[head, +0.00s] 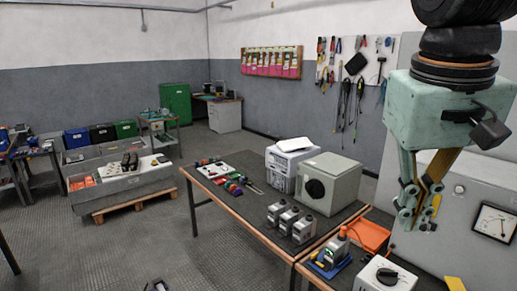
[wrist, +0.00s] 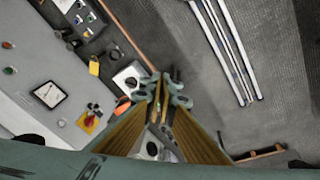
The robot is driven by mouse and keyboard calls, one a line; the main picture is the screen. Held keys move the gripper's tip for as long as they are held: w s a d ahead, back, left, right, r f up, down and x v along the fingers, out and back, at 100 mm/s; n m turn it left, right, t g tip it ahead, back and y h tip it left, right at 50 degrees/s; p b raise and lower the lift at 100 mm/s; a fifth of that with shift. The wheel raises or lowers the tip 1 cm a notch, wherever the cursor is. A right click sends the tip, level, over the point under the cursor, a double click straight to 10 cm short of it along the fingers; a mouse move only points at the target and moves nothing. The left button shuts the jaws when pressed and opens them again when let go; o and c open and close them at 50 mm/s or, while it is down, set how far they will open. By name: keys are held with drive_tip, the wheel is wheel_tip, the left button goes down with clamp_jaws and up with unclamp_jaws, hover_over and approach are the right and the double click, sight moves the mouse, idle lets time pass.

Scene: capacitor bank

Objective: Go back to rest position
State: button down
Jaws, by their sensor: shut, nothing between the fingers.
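My gripper (head: 414,218) hangs pointing down at the right of the head view, in front of a grey panel (head: 459,245). Its fingers are drawn together with nothing between them. In the wrist view my gripper (wrist: 165,84) shows its fingertips close together, apart from the panel and table. The space below the fingertips is partly hidden by the fingers in the wrist view.
A long table (head: 250,224) bears a grey box (head: 330,183), several small devices (head: 290,220) and tools. An orange tray (head: 369,235) and a white box with a black knob (head: 386,277) lie near the gripper.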

drive_tip(key=s+a+f, duration=0.2)
drive_tip(key=s+f, duration=0.1)
drive_tip(key=s, duration=0.3)
drive_tip(key=s+a+f+t+y, duration=0.1)
drive_tip(key=s+a+f, duration=0.1)
drive_tip(key=s, duration=0.5)
drive_tip(key=shift+a+f+n+t, duration=0.25)
drive_tip(key=shift+f+n+t, duration=0.05)
drive_tip(key=shift+f, duration=0.55)
